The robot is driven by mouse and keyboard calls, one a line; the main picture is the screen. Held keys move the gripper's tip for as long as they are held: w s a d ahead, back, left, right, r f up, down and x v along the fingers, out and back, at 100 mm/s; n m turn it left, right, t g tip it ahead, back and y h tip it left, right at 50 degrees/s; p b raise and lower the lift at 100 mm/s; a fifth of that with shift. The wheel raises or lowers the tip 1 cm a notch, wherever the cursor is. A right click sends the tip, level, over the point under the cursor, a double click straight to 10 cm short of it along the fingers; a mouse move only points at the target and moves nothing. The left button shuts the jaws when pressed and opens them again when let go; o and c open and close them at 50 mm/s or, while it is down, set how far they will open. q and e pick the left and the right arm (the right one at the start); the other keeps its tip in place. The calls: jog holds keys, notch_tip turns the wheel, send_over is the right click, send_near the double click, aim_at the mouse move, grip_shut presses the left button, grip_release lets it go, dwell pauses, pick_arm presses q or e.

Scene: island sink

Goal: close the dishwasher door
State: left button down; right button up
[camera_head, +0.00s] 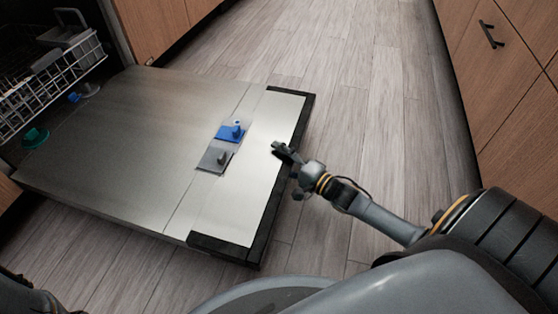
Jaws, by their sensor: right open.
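The dishwasher door (130,140) is folded down flat, with its inner steel face up. A grey and blue dispenser (217,150) sits on that face, nearer the door's free edge on the right. My right gripper (283,154) is open at that free edge, over or beside its dark rim. I cannot tell whether it touches the door. At the lower left corner a dark part, probably of my left arm, shows, but no left gripper is seen.
A white wire rack (45,90) with a grey basket (72,32) stands in the dishwasher at the left. Wooden cabinets with a black handle (491,34) stand at the right. The wood floor (340,75) between is clear.

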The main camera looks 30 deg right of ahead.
jog(key=shift+w, duration=0.1)
grip_shut()
dwell(0.3)
jog(key=shift+f, duration=0.1)
